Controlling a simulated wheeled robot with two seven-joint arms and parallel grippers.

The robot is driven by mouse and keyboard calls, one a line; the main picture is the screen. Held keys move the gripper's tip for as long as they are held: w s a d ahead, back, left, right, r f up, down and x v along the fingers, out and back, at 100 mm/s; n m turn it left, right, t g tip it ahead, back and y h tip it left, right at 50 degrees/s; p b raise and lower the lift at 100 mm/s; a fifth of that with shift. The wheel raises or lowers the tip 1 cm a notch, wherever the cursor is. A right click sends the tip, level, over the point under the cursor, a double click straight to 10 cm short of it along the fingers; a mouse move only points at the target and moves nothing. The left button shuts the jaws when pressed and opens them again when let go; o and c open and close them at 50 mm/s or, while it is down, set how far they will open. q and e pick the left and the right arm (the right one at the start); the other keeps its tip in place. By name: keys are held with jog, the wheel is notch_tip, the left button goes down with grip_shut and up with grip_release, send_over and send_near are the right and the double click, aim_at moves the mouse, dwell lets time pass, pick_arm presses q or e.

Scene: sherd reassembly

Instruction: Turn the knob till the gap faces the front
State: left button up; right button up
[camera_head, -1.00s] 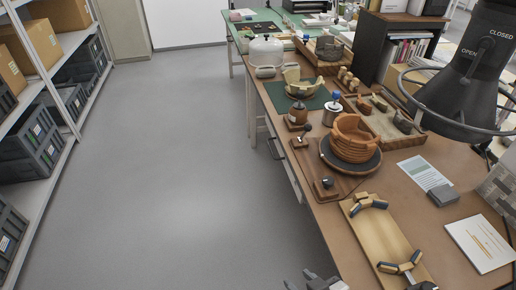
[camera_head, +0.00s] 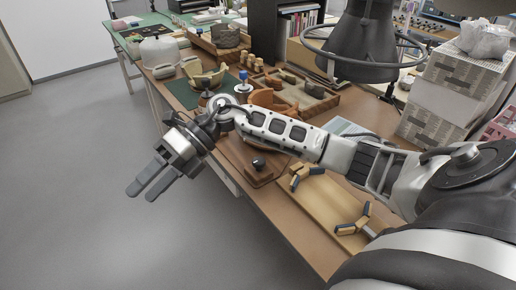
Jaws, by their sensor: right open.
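The black knob (camera_head: 258,165) sits on a small wooden block at the near end of a wooden base board (camera_head: 236,160). The stepped terracotta pot (camera_head: 264,98) stands beyond my right arm, which hides its lower part and most of the turntable under it. I cannot tell where the gap in its wall faces. My right gripper (camera_head: 142,194) is open and empty, out past the table's left edge over the floor. It is left of the knob and apart from it. My left gripper is not in view.
A tan padded tray (camera_head: 318,203) with dark-tipped clamp pieces lies right of the knob. A green mat (camera_head: 184,95) with a pale sherd bowl (camera_head: 208,79) lies further back. A black lamp-like hood (camera_head: 362,45) with a ring hangs over the table. The floor at left is clear.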

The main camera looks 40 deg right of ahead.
jog(key=w+d+f+n+h+b, duration=0.1)
jog(key=w+d+n+h+b, duration=0.15)
jog(key=d+h, duration=0.7)
notch_tip(320, 180, up, 5)
jog(key=m+h+b, duration=0.2)
jog(key=m+h, duration=0.1)
jog(key=h, duration=0.1)
send_over(258, 160)
notch_tip(258, 160, down, 16)
jog(key=shift+r, duration=0.25)
jog(key=c, duration=1)
